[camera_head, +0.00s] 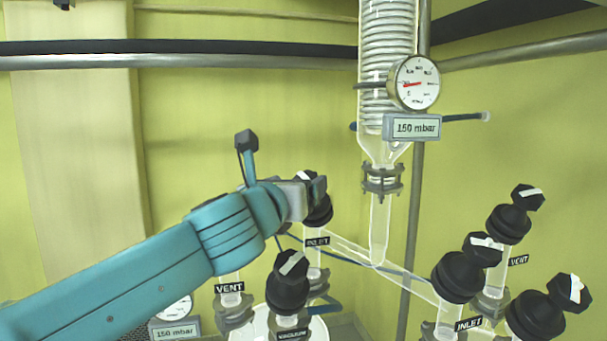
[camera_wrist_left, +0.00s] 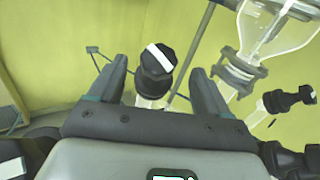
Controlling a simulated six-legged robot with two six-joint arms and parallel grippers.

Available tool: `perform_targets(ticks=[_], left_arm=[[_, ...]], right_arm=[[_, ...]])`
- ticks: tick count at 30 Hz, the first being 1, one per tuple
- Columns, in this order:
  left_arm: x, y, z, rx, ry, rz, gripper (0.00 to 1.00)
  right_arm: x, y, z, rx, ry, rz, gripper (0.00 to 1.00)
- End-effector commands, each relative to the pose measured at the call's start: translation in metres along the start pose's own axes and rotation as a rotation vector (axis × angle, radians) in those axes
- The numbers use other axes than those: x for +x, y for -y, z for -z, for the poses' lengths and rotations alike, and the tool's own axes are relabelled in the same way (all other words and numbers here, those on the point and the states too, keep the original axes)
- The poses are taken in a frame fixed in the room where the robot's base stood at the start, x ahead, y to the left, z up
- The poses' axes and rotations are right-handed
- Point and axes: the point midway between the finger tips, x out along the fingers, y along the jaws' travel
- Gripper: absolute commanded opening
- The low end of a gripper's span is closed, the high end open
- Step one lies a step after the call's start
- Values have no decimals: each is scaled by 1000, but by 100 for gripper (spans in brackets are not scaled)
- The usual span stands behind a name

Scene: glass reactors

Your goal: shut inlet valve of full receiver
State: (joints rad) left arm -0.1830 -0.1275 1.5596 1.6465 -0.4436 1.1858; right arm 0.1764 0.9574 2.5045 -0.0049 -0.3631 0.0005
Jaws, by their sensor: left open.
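My left gripper (camera_head: 308,196) is open at the left group's inlet valve (camera_head: 320,214), a black knob above an "INLET" label. The gripper partly hides this knob in the head view. In the left wrist view, my left gripper (camera_wrist_left: 158,70) has its two fingers apart, with a black knob (camera_wrist_left: 155,84) with a white bar between them. Gaps show on both sides, so the fingers do not grip it. A second inlet valve (camera_head: 458,278) stands in the right group. The receivers' fill levels cannot be told. My right gripper is not in view.
A vacuum valve (camera_head: 287,288) stands in front of my left gripper, near a "VENT" label (camera_head: 230,288). A right vent valve (camera_head: 508,224) and another black knob (camera_head: 537,315) stand at right. A glass condenser (camera_head: 385,125) with a gauge (camera_head: 415,83) hangs between the groups.

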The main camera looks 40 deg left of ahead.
Motion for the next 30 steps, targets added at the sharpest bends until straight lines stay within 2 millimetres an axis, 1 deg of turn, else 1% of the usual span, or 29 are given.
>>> perform_targets(ticks=[1, 3, 7, 10, 18, 19, 20, 21, 23, 24, 30], left_arm=[[11, 0, -2, 2, -2, -2, 78], [22, 0, -1, 1, -1, -2, 78], [35, 1, -1, 0, 0, 1, 78], [39, 1, 0, 0, 0, 2, 78], [40, 1, 0, 0, 1, 2, 78], [40, 1, 0, 0, 1, 2, 72], [40, 1, 0, 0, 1, 3, 62], [40, 1, 0, 0, 1, 3, 49], [40, 1, 0, 0, 1, 2, 29], [40, 1, 0, 0, 1, 3, 22], [40, 1, -1, 5, 1, 10, 22]], right_arm=[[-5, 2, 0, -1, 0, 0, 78], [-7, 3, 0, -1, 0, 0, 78], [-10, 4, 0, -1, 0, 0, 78], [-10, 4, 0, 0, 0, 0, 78], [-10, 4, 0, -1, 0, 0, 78], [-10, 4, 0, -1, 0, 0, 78], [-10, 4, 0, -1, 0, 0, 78], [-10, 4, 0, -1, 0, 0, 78], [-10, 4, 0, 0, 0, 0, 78], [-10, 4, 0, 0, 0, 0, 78], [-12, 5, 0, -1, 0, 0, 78]])
